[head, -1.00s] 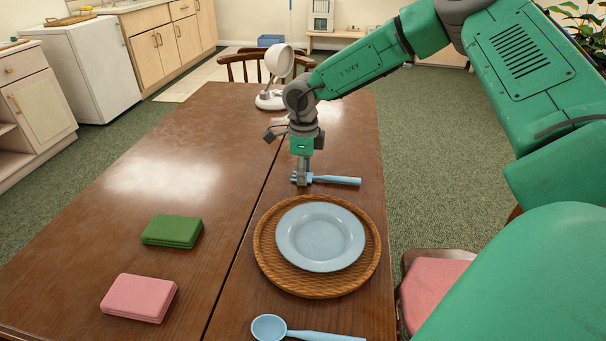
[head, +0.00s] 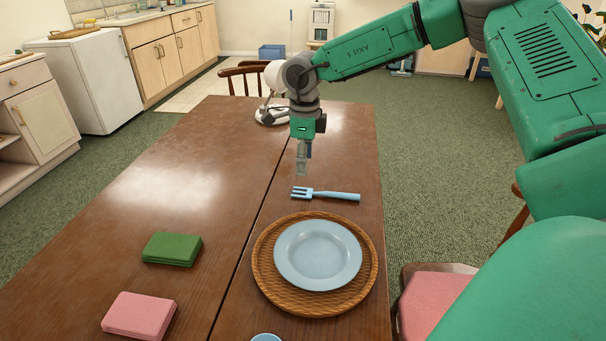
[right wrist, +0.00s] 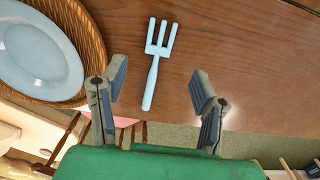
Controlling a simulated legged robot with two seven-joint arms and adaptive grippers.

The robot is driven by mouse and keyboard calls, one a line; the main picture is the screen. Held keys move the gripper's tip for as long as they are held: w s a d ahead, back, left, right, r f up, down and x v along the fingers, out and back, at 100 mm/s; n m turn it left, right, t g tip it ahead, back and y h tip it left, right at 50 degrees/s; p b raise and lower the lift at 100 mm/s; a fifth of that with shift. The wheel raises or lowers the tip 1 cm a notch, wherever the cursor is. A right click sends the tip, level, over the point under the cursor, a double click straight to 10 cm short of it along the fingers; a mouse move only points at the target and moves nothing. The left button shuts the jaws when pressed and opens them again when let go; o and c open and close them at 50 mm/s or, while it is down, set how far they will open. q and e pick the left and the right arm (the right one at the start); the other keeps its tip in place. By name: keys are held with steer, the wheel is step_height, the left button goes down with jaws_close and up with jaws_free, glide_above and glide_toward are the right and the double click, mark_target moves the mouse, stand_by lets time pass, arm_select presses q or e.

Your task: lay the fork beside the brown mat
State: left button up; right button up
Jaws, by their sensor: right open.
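The light blue fork (head: 326,194) lies flat on the table just beyond the round brown woven mat (head: 264,276), apart from its rim, tines to the left. A light blue plate (head: 318,254) sits on the mat. My right gripper (head: 302,172) is above the table near the fork's tine end, open and empty. In the right wrist view the fork (right wrist: 155,72) lies on the table beyond the open fingers (right wrist: 158,92), with the mat (right wrist: 92,30) and plate (right wrist: 38,55) to its left. My left gripper is not in view.
A green case (head: 172,249) and a pink case (head: 139,315) lie on the table's left part. A white lamp (head: 272,115) stands at the far end. A light blue spoon (head: 266,338) is partly cut off at the bottom edge. A pink-seated chair (head: 430,302) stands at right.

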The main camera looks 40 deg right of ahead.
steer(key=r, duration=0.3)
steer(key=shift+a+r, duration=0.2)
steer(key=shift+a, duration=0.1)
steer(key=shift+d+f, duration=0.1)
steer(key=shift+d, duration=0.1)
